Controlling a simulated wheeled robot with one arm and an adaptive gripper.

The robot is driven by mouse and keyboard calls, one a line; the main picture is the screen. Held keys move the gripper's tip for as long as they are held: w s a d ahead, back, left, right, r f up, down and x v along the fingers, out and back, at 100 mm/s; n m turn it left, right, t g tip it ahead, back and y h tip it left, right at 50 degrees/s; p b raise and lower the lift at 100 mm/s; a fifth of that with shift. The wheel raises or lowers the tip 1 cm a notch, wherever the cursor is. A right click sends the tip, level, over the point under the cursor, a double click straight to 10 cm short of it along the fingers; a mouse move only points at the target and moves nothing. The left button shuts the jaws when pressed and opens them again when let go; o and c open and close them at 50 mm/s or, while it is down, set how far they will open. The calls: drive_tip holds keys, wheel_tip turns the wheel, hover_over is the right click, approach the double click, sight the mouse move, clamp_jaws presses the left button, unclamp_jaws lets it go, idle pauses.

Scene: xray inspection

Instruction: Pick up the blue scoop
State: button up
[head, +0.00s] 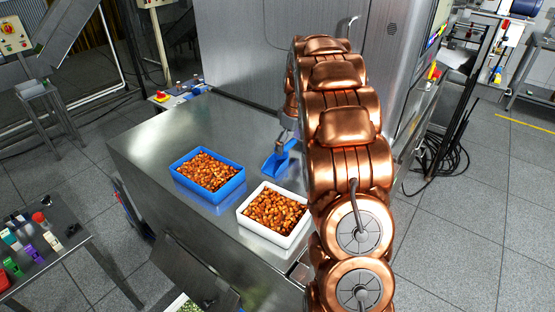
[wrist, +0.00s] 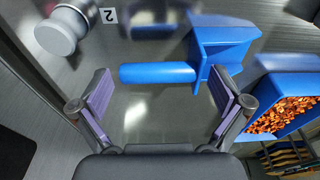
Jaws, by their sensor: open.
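The blue scoop (head: 279,157) lies on the steel table, partly hidden behind my copper arm in the head view. In the wrist view the scoop (wrist: 215,48) shows its handle (wrist: 157,73) pointing left and its tray to the right. My gripper (wrist: 163,88) is open and empty, with one purple-padded finger at each side. The handle lies crosswise between the fingertips or just beyond them; I cannot tell the height gap. In the head view my gripper is mostly hidden by the arm.
A blue bin (head: 233,184) and a white bin (head: 250,227), both of brown nuts, stand on the steel table (head: 150,151). A grey round knob (wrist: 58,37) is at the wrist view's upper left. A steel machine (head: 240,45) rises behind the table.

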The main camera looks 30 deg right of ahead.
drive_tip(key=shift+f, duration=0.9)
drive_tip(key=c, duration=1.2)
drive_tip(key=shift+r+b, duration=1.4)
drive_tip(key=shift+r, duration=3.65)
